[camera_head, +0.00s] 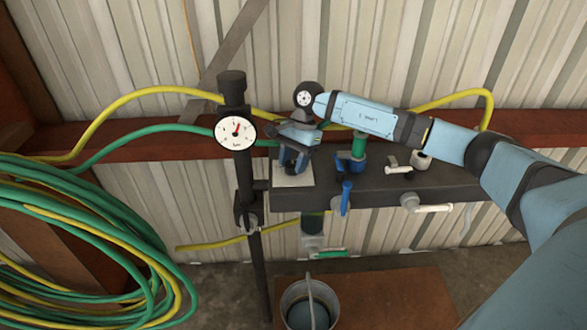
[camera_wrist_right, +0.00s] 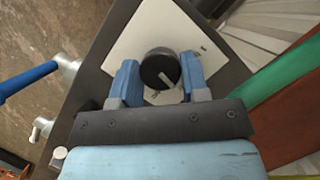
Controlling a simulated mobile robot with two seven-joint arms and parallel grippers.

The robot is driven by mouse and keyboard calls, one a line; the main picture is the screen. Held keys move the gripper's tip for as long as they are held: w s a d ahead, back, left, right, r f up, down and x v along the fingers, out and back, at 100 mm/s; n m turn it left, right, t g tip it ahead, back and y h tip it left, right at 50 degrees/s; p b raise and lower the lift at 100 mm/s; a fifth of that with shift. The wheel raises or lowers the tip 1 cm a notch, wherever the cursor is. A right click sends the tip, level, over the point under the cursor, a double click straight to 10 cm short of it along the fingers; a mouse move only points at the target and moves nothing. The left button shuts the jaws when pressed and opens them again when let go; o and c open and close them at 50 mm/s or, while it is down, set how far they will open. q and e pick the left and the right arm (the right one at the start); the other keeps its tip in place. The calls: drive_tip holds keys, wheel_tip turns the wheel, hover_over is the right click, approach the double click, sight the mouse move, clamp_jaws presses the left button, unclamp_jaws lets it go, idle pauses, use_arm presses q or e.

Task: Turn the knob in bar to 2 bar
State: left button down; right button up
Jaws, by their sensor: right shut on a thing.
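The knob (camera_wrist_right: 151,68) is dark and round with a light pointer line on its face, and it sits on a white plate (camera_wrist_right: 137,36). In the right wrist view the pointer slants toward the lower right; the plate's small marks are too small to read. My right gripper (camera_wrist_right: 161,76) has one blue finger on each side of the knob and is shut on it. In the head view my right gripper (camera_head: 291,158) is in front of the white plate (camera_head: 293,179) and hides the knob. My left gripper is not in view.
The dark manifold (camera_head: 375,190) carries a blue-handled valve (camera_head: 346,197) and white levers. Coiled hoses (camera_head: 60,235) hang left; a bucket (camera_head: 308,305) stands below.

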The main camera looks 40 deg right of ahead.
drive_tip(key=shift+n+b, duration=0.3)
drive_tip(key=shift+n, duration=0.1)
drive_tip(key=shift+r+n, duration=0.1)
drive_tip(key=shift+n, duration=0.2)
drive_tip(key=o, duration=0.9)
drive_tip(key=v, duration=1.3)
drive_tip(key=shift+w+r, duration=0.35)
drive_tip(key=shift+g, duration=0.3)
